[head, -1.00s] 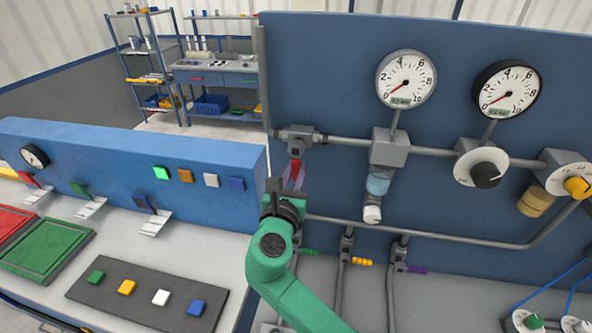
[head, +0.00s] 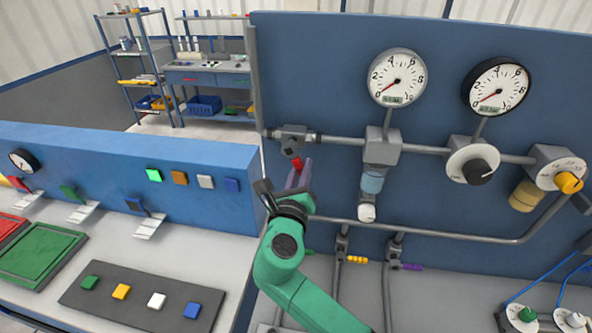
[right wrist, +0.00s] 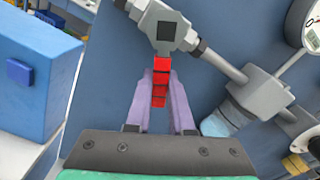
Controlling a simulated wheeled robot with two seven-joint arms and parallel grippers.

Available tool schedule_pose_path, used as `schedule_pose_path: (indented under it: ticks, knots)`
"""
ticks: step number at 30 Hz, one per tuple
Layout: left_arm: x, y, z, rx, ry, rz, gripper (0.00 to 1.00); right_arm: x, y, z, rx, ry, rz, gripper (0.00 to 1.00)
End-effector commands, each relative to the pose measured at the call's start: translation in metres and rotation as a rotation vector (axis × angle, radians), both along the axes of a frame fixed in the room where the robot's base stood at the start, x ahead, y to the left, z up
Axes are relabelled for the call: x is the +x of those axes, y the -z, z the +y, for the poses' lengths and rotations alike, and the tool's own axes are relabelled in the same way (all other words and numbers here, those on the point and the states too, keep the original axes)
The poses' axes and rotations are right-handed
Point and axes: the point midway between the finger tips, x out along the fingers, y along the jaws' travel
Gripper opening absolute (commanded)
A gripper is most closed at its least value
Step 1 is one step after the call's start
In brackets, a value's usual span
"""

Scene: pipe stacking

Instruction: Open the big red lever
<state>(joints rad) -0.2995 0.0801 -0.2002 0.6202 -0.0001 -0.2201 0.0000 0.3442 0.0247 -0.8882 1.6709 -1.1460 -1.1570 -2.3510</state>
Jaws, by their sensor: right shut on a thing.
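The big red lever (head: 297,163) hangs from a grey valve body (head: 293,139) at the left end of the upper pipe on the blue panel. It points down and leans slightly to the right in the head view. My right gripper (head: 302,172) has its purple fingers shut on the lever from below. In the right wrist view the red lever (right wrist: 160,85) lies between the fingers, under the valve body (right wrist: 178,32). The fingers hide part of the lever. My left gripper is not in view.
A grey pipe (head: 343,141) runs right from the valve to a fitting, gauges (head: 397,77) and dials. A lower pipe (head: 430,232) crosses beneath. A blue console (head: 110,165) with buttons and small levers stands to the left.

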Motion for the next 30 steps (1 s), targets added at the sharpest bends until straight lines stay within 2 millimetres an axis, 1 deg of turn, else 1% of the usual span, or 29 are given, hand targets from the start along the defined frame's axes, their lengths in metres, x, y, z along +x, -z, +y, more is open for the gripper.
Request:
schedule_pose_path:
  ticks: [3,9,24,25,27,30]
  knots:
    - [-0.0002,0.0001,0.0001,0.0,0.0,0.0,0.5,-0.0004,-0.0008,-0.0043,-0.064,0.002,0.014,0.0]
    - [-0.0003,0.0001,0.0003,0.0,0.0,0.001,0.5,-0.0011,-0.0024,-0.0075,-0.135,0.002,0.03,0.0]
    - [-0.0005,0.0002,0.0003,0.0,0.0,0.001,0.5,-0.0013,-0.0032,-0.0086,-0.158,0.002,0.035,0.0]
    - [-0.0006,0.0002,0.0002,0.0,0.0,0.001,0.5,-0.0013,-0.0032,-0.0086,-0.158,0.002,0.035,0.28]
    - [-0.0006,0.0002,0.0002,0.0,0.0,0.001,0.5,-0.0014,-0.0034,-0.0085,-0.158,0.002,0.035,0.51]
    - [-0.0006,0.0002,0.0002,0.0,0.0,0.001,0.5,-0.0015,-0.0037,-0.0083,-0.157,0.002,0.034,0.51]
